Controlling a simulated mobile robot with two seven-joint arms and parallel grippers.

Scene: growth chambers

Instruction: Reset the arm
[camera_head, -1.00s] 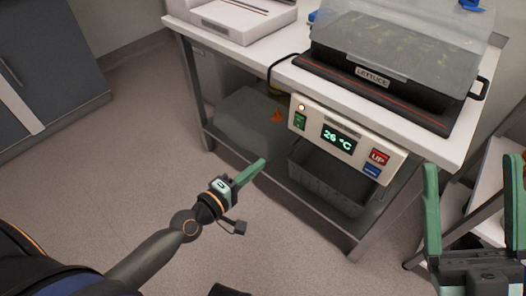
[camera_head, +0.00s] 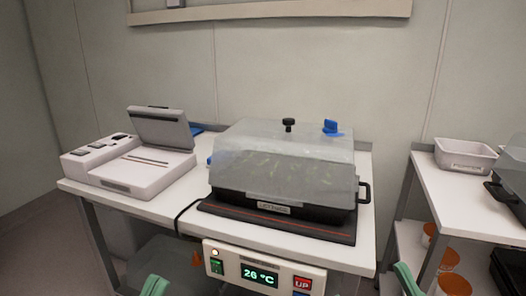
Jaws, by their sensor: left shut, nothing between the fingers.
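Only the green fingertips of my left gripper (camera_head: 155,286) show, at the bottom edge left of the middle, shut and empty, below and in front of the bench. A green finger of my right gripper (camera_head: 408,280) shows at the bottom edge, right of the control box, near the gap between the bench and the right-hand table. The rest of both grippers and arms is out of the picture.
A bench (camera_head: 135,205) holds a clear-lidded lettuce propagator (camera_head: 285,160) on a dark mat (camera_head: 235,217) and a grey-white device with raised lid (camera_head: 160,130). The control box (camera_head: 238,268) at the bench front reads 26 °C. A right-hand table (camera_head: 450,196) holds a white bin (camera_head: 465,154).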

